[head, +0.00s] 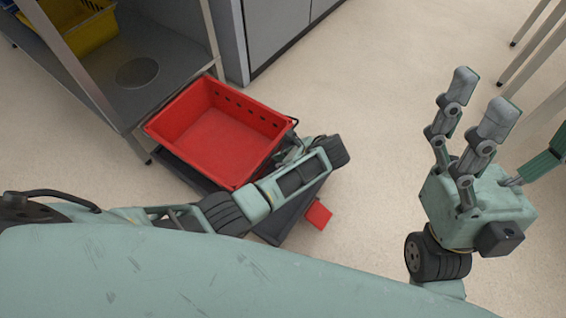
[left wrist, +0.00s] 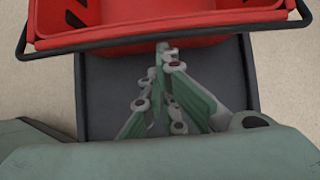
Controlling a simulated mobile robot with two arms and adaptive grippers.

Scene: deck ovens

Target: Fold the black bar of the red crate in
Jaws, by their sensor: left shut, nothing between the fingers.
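The red crate (head: 222,142) is open and empty in the head view; its near end also shows at the top of the left wrist view (left wrist: 110,16). Its black bar (left wrist: 240,29) runs across that end in the left wrist view, standing out from the crate wall. In the head view, only a little of the bar (head: 294,121) shows at the crate's right corner. My left gripper (left wrist: 164,48) is shut and empty, its tips close to the bar; I cannot tell whether they touch. My right gripper (head: 478,95) is open and empty, far to the right of the crate.
A dark base (head: 183,168) lies under the crate. A small red piece (head: 318,214) shows beside it. A metal shelf (head: 170,82) with a yellow crate (head: 92,34) stands at upper left. Grey cabinets (head: 275,28) are behind. Floor right of the crate is clear.

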